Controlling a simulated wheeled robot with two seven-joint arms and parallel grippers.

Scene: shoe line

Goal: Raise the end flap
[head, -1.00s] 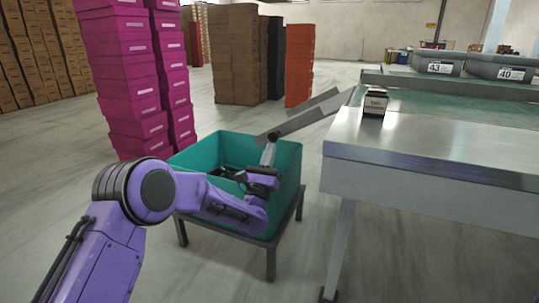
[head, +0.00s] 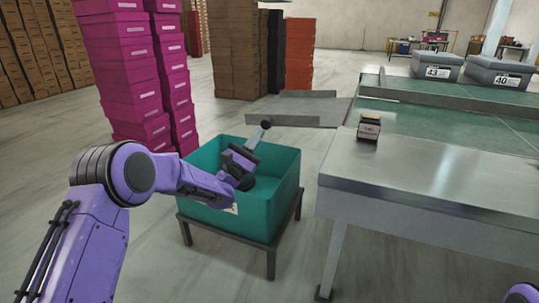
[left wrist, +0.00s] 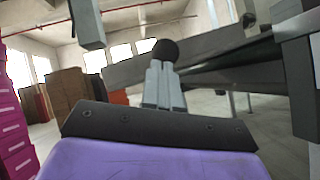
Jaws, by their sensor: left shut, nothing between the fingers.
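The end flap (head: 305,107) is a grey metal plate with raised side lips at the left end of the conveyor (head: 400,122). In the head view it lies about level with the conveyor top. My left gripper (head: 264,126) points up above the teal bin, at the flap's near left corner. It is shut with nothing between its fingers. In the left wrist view its fingers (left wrist: 164,82) are together, with a dark round thing at their tips. A grey plate that looks like the flap (left wrist: 215,45) crosses close behind them. Whether they touch is unclear. My right gripper is out of view.
The teal bin (head: 262,222) stands on a low dark stand (head: 271,262) under my left forearm. A metal table (head: 440,178) with a small box (head: 369,128) is at right. Magenta box stacks (head: 128,70) stand at back left. Open floor lies between.

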